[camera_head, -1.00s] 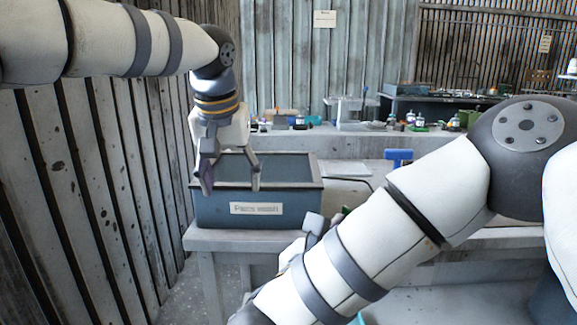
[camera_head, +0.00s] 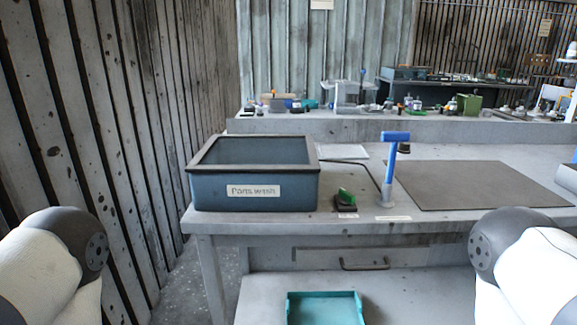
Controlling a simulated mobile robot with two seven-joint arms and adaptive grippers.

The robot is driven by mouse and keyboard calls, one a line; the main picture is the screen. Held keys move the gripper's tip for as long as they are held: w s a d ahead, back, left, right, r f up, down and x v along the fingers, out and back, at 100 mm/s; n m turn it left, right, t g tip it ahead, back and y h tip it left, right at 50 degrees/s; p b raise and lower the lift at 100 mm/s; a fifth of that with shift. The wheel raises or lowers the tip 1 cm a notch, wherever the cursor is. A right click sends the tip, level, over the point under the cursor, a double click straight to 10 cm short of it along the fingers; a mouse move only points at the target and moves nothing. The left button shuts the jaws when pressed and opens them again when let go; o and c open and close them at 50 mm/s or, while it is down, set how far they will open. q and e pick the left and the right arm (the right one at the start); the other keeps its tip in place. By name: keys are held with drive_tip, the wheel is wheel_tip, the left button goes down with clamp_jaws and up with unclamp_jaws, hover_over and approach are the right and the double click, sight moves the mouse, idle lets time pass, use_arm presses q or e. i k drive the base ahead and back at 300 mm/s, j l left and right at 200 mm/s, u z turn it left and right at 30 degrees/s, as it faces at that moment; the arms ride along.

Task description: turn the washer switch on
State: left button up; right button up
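The parts washer is a dark blue open-topped box (camera_head: 215,190) with a "Parts wash" label, standing at the left end of the workbench. The washer switch (camera_head: 345,198) is a small dark block with a green rocker, on the bench just right of the box near the front edge. The rocker looks tilted, but I cannot tell whether it is on or off. A dark cable runs behind the switch toward the box. Only parts of my two arms show, at the lower left and lower right corners. Neither gripper is in view.
A blue-handled tool (camera_head: 396,137) stands upright right of the switch. A grey mat (camera_head: 480,184) covers the bench's right part. A teal tray (camera_head: 291,312) sits on the lower shelf, below a drawer (camera_head: 350,257). Small items line the back ledge (camera_head: 420,128).

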sight(347, 198)
drive_tip(key=i+j+z, duration=0.5)
drive_tip(key=i+j, duration=0.4)
drive_tip(key=k, duration=0.2)
drive_tip(key=i, duration=0.25)
drive_tip(key=j+z, duration=0.5)
